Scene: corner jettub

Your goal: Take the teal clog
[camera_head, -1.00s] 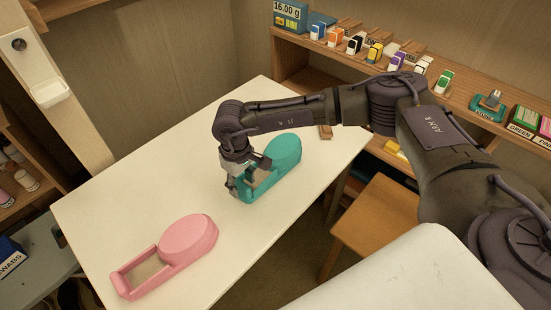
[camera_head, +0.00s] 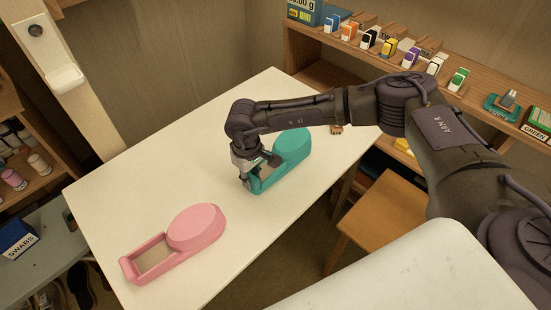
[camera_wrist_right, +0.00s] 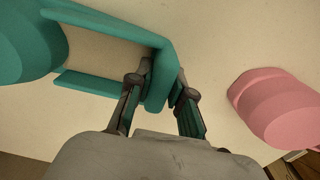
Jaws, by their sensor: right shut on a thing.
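The teal clog (camera_head: 293,146) is on the white table (camera_head: 190,150), with its rounded toe toward the back right and its open heel frame toward me. My right gripper (camera_head: 256,184) is at the heel end, pointing down. In the right wrist view the fingers (camera_wrist_right: 156,108) of my right gripper are on either side of the heel bar of the teal clog (camera_wrist_right: 108,25), shut on it. Whether the clog touches the table is hard to tell. My left gripper is not in view.
A pink clog (camera_head: 196,228) lies on the table nearer to me, apart from the teal one. A shelf (camera_head: 480,92) with several small coloured items runs along the back right. A wooden stool (camera_head: 382,220) stands right of the table. The table's left part is clear.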

